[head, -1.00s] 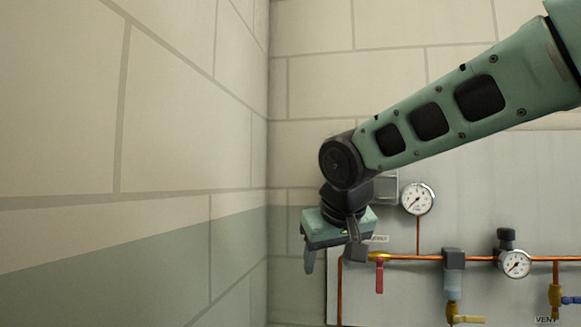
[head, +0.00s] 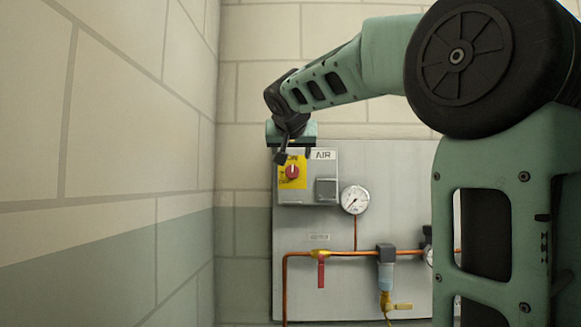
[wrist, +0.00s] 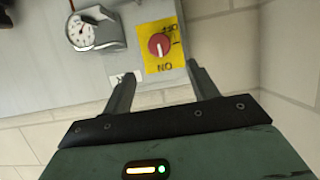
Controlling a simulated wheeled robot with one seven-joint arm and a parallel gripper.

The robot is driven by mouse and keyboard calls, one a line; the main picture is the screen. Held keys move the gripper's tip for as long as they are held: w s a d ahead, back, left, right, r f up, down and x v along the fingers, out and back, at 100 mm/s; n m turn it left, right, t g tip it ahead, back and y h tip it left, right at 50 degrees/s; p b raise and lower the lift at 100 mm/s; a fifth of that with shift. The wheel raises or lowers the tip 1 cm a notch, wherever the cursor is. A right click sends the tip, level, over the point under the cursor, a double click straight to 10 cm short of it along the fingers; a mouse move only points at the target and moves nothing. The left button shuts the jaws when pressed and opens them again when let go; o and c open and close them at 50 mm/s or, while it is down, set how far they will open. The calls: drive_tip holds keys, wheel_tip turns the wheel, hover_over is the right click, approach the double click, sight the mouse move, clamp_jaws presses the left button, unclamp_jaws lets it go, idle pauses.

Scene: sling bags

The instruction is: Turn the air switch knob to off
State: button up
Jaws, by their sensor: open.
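The red air switch knob (head: 292,171) sits on a yellow plate (head: 284,188) on a grey box beside an "AIR" label. In the wrist view the knob (wrist: 159,44) lies just beyond and between my fingertips, apart from both. Its white mark appears to point toward the letters "ON" on the plate; the other lettering is hard to read. My gripper (head: 294,154) is at the top of the box, above the knob in the head view. The wrist view shows its two fingers (wrist: 161,70) spread and empty, with the yellow plate between them.
A pressure gauge (head: 355,199) and copper pipe (head: 345,254) with a red-handled valve (head: 321,272) are on the grey panel (head: 300,225). A block wall (head: 130,140) stands close on the left. My arm covers the upper right.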

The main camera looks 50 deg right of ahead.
sight(292, 168)
drive_tip(key=p+x, duration=0.1)
drive_tip(key=x, duration=0.9)
drive_tip(key=c, duration=1)
